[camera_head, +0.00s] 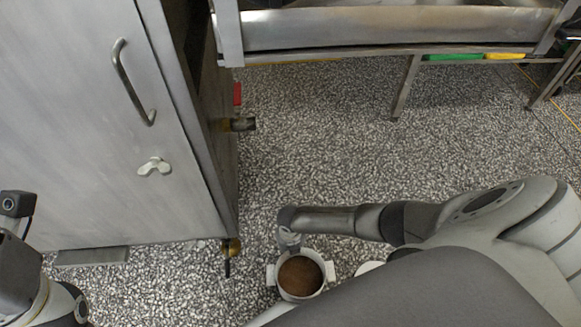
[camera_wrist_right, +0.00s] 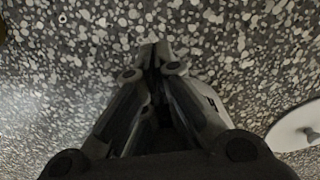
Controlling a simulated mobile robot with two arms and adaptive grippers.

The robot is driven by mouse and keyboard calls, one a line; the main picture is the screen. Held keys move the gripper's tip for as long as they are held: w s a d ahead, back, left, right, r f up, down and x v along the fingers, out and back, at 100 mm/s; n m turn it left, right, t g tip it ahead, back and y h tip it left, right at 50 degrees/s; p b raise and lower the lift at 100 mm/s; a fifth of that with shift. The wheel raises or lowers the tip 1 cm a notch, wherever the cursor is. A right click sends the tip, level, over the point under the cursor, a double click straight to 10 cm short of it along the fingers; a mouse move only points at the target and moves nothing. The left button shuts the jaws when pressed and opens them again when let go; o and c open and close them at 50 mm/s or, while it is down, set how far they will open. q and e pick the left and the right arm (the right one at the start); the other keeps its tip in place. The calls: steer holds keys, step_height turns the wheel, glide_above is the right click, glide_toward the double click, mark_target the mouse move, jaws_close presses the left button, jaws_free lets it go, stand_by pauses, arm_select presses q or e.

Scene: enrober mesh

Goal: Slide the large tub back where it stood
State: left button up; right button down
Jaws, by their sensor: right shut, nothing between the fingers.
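A round, pale tub (camera_head: 323,290) with a handle on each side and brown contents stands on the speckled floor at bottom centre of the head view. I cannot tell whether it is the large tub. My right gripper (camera_head: 290,243) is just beyond its far rim, pointing down; contact is unclear. In the right wrist view its fingers (camera_wrist_right: 153,55) are together over bare floor, with nothing between them. My left arm shows at the lower left of the head view, with its fingers out of frame.
A steel cabinet (camera_head: 70,130) fills the left, with a valve (camera_head: 231,247) at its bottom corner. A white round thing (camera_head: 368,267) is partly hidden behind my right arm. A white disc (camera_wrist_right: 298,127) shows in the wrist view. Open floor lies beyond the tub.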

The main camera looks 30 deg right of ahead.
steer(key=shift+r, duration=0.1)
step_height(320, 180, up, 12)
stand_by(0.7)
